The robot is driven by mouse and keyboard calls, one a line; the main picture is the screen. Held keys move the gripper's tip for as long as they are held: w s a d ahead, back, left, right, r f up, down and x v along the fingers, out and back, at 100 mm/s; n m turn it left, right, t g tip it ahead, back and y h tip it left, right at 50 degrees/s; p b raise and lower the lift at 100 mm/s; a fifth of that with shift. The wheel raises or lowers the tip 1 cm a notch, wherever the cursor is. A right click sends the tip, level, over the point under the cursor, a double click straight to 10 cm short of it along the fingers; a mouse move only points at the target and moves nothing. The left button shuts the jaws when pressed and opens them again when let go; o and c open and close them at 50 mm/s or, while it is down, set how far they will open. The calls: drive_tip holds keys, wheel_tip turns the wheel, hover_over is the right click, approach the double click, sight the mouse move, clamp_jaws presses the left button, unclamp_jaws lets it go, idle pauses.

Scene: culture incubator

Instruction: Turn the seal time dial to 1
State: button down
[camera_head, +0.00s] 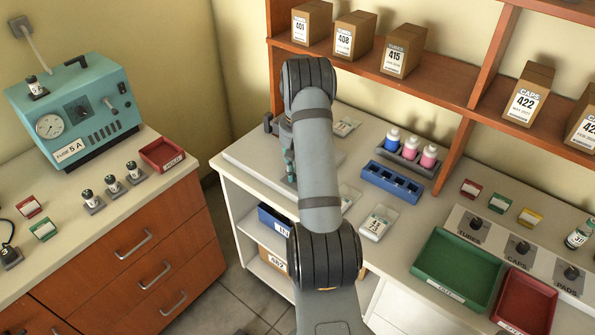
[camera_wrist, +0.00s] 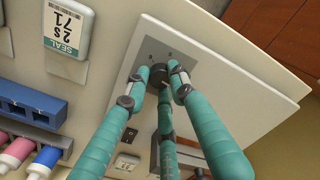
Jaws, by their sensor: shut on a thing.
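The seal time dial (camera_wrist: 158,70) is a small dark knob on a grey plate (camera_wrist: 149,51) set in a flat white panel (camera_wrist: 260,82) in the wrist view. My gripper (camera_wrist: 160,78) has teal fingers closed around the knob. The fingertips cover most of it, so its pointer and setting cannot be read. Small marks on the plate are too blurred to read. In the head view my gripper (camera_head: 290,172) is mostly behind my arm, over the white panel (camera_head: 250,168), and the dial is hidden.
A card marked SEAL (camera_wrist: 66,30) lies beside the panel. A blue rack (camera_head: 392,183) and capped bottles (camera_head: 410,148) stand right of my arm. Green (camera_head: 458,268) and red trays (camera_head: 524,303) lie at right. A teal machine (camera_head: 75,112) stands left.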

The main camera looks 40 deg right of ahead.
drive_tip(key=n, duration=0.4)
drive_tip(key=shift+r, duration=0.1)
drive_tip(key=shift+n+p, duration=0.5)
drive_tip(key=shift+n, duration=1.7)
drive_tip(key=c, duration=1.5)
unclamp_jaws()
drive_tip(key=shift+o, duration=0.2)
wheel_tip(320, 180, up, 12)
